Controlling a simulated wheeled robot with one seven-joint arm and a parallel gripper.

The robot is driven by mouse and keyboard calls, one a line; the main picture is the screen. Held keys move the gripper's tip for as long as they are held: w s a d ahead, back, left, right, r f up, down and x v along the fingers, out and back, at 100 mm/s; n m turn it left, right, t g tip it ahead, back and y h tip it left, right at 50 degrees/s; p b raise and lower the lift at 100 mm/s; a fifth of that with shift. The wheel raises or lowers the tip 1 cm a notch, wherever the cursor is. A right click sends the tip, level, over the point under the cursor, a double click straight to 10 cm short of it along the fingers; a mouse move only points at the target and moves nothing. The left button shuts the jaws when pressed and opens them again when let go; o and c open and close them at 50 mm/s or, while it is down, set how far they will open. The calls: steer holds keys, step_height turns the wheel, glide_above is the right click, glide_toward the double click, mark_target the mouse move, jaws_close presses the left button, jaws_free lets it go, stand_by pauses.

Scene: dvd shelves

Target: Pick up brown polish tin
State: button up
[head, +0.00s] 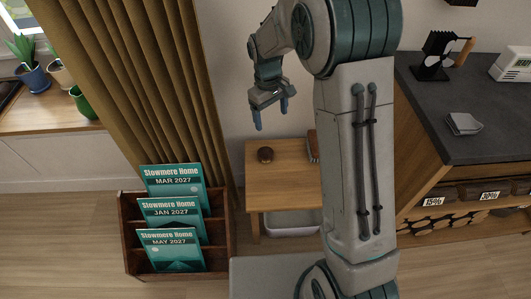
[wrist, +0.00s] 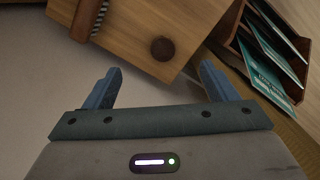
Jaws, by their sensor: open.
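The brown polish tin (head: 265,154) is a small round dark-brown tin on top of a low wooden side table (head: 283,186). In the wrist view the tin (wrist: 162,49) lies on the table top (wrist: 135,38), ahead of the fingers and between their lines. My gripper (head: 271,116) is open and empty, held in the air above the table, with its two blue fingers pointing down. The fingers show apart in the wrist view (wrist: 158,85). The tin is apart from both fingers and fully visible.
A brown brush-like item (wrist: 97,20) lies near the table's edge; it is partly hidden by my arm in the head view (head: 313,145). A wooden magazine rack (head: 128,235) stands left of the table, below a brown curtain (head: 160,80). A dark-topped counter (head: 440,120) is at right.

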steer(key=n, duration=0.2)
glide_toward(265, 152)
step_height(265, 152, down, 3)
steer(key=b, duration=0.3)
steer(key=shift+a+f, duration=0.15)
steer(key=shift+f, duration=0.05)
steer(key=shift+s+d+f+b, duration=0.2)
steer(key=shift+f+b, duration=0.25)
steer(key=shift+f, duration=0.5)
steer(key=shift+s+d+f+b, duration=0.15)
steer(key=shift+f+b, duration=0.3)
steer(key=shift+f, duration=0.5)
steer(key=shift+s+d+f+b, duration=0.1)
steer(key=shift+d+f+b, duration=0.25)
steer(key=shift+f, duration=0.6)
steer(key=shift+a+r, duration=0.1)
steer(key=c, duration=1.1)
